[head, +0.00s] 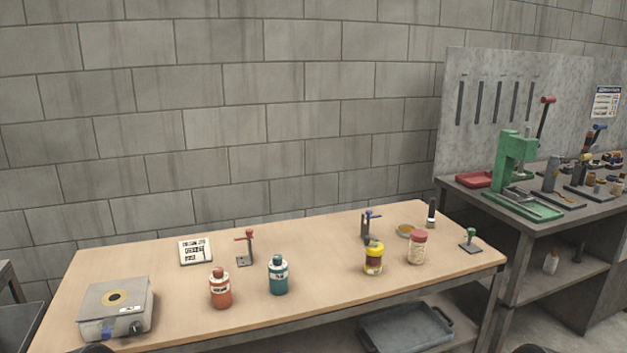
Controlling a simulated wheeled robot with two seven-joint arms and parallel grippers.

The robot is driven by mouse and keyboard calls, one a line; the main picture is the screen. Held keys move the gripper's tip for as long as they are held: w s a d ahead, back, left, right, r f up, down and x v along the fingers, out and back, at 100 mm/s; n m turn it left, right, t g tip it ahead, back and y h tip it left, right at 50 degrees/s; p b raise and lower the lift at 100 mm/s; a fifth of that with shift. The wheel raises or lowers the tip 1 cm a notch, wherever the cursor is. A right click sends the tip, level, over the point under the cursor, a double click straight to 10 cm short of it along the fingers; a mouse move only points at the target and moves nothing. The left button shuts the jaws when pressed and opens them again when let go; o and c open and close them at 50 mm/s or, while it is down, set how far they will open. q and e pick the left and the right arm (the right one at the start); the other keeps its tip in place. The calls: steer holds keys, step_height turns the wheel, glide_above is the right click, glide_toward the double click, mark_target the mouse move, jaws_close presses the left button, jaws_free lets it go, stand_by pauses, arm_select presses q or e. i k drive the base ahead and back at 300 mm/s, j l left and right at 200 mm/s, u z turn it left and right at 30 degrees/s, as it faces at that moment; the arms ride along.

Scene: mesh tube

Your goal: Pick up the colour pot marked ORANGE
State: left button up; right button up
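Three colour pots stand upright on the wooden table. An orange-red pot (220,289) with a pale label stands left of the middle. A teal pot (278,276) stands just right of it, also with a pale label. The lettering on all the labels is too small to read with certainty, so I cannot confirm which is marked ORANGE. Neither of my grippers shows; only small dark rounded shapes cut the bottom edge of the view.
The table (320,290) also holds a grey hotplate-like box (115,308), a printed card (195,250), a red-handled tool (245,247), a blue-handled clamp (368,227), a red-lidded jar (417,248) and a green-knobbed tool (470,241). A bench with a green press (512,165) stands at right.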

mark_target(221, 297)
steer(key=u, duration=1.25)
steer(key=i, duration=0.45)
steer(key=i+z, duration=0.15)
steer(key=z, duration=1.7)
